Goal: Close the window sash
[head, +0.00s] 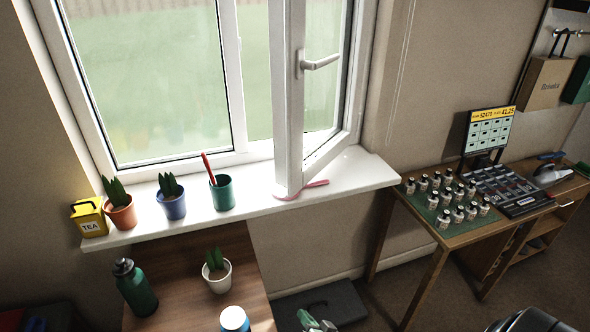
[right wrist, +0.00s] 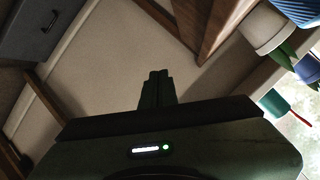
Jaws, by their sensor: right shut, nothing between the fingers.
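The window sash (head: 287,120) is a white framed pane at the right part of the window. It is swung open into the room, its lower corner over the white sill (head: 345,172). Its handle (head: 320,64) sticks out to the right, high on the sash. My right gripper (head: 312,319) shows at the bottom edge of the head view, well below the sill and apart from the sash. In the right wrist view its fingers (right wrist: 156,86) are together with nothing between them. My left gripper is not in view.
On the sill stand a yellow tea tin (head: 90,217), an orange pot (head: 121,215), a blue pot (head: 172,204) and a green cup (head: 222,193). A pink item (head: 317,184) lies by the sash's lower corner. A wooden desk (head: 180,270) and a side table (head: 428,223) flank the floor.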

